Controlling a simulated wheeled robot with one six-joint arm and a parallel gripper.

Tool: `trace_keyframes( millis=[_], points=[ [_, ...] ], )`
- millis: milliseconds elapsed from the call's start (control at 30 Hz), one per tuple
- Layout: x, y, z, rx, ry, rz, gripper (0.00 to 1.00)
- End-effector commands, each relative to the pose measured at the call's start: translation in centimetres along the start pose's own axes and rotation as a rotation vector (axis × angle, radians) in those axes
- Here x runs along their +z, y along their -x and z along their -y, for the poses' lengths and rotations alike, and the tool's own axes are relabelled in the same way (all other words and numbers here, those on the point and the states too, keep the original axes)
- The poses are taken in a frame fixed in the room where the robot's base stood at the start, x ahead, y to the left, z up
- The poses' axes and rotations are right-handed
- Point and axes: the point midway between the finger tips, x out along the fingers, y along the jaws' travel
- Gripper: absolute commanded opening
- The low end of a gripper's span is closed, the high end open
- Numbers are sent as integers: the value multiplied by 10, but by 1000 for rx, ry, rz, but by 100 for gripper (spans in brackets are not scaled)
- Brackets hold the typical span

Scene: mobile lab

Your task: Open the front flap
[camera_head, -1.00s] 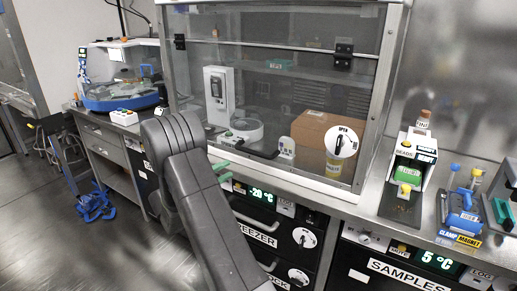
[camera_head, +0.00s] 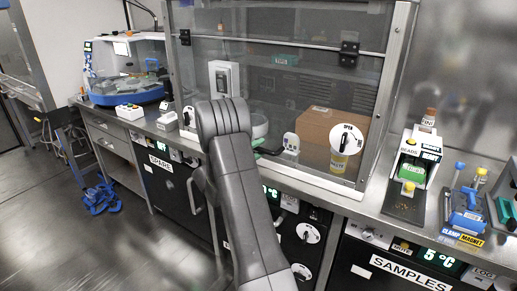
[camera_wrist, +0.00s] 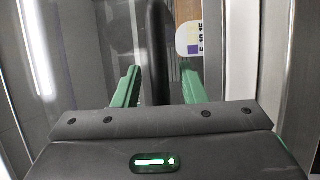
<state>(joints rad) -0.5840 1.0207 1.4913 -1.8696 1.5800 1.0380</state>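The front flap (camera_head: 300,95) is the clear panel of the hood, hinged along a metal bar at its top and hanging down shut. A black handle (camera_head: 270,152) sits low on its front; in the wrist view it appears as a dark upright bar (camera_wrist: 156,45). My gripper (camera_wrist: 160,72) has green fingers, which are open with one on each side of the bar and visible gaps. In the head view, a green fingertip (camera_head: 262,150) shows beside the handle; my arm hides the rest.
A bead dispenser (camera_head: 413,170) and a blue clamp magnet (camera_head: 466,210) stand on the counter at right. Drawers and cabinets lie below; the floor at left is mostly clear.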

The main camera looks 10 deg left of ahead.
Motion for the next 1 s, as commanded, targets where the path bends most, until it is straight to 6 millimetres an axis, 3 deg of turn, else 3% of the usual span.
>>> trace_keyframes(
  millis=[300,500,767,1000],
  points=[
    [0,-2,0,0,0,-1,38],
    [0,-2,0,0,0,-1,0],
    [0,-1,-1,-5,2,-1,0],
    [9,21,-11,-69,27,-3,0]
  ],
)
